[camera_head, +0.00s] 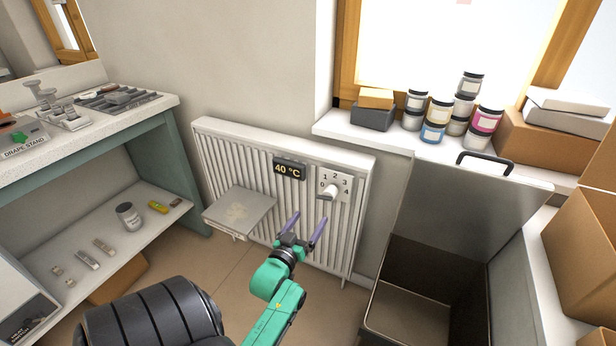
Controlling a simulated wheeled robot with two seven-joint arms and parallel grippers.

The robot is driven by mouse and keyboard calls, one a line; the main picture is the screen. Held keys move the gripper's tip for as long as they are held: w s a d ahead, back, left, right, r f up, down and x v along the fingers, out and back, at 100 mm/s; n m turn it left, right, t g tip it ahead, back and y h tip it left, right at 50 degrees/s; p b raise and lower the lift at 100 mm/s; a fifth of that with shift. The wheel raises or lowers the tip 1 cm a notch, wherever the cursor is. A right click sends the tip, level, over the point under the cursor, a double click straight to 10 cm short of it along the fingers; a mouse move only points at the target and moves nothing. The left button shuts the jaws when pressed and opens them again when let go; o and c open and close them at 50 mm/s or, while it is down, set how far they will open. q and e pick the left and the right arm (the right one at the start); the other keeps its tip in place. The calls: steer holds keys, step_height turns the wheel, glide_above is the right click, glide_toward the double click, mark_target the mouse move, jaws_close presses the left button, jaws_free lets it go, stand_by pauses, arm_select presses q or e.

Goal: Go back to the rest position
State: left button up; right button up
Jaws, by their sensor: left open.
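My left gripper (305,231) is in the lower middle of the head view, at the end of my green arm. Its two purple fingers are spread apart with nothing between them. It is in front of the white radiator (228,154), below the dial (328,191) numbered 1 to 4 and the display (289,169) reading 40 °C. I cannot tell whether the fingers touch the radiator. My right gripper is not in view.
A square plate (239,210) juts out from the radiator, left of my gripper. An open metal bin (405,315) with a raised lid (455,205) stands at right. A workbench (90,140) with a lower shelf is at left. Jars (440,108) and boxes line the windowsill.

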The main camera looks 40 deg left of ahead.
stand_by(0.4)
arm_select(q)
steer(key=s+d+f+m+g+h+p, duration=0.2)
steer(key=s+d+f+g+h+p, duration=0.25)
steer(key=f, duration=0.65)
steer(key=s+d+f+m+g+h+p, duration=0.1)
steer(key=s+d+f+m+g+p, duration=0.15)
steer(key=s+d+f, duration=0.5)
steer(key=s+d+f+m+g+p, duration=0.1)
steer(key=s+f+g, duration=0.3)
steer(key=s, duration=0.7)
steer(key=s+d+f+m+g+p, duration=0.2)
steer(key=s+f+g, duration=0.3)
steer(key=s+f, duration=0.3)
steer(key=s+m+p, duration=0.1)
steer(key=s, duration=0.2)
steer(key=shift+s+p, duration=0.15)
steer(key=shift+p, duration=0.2)
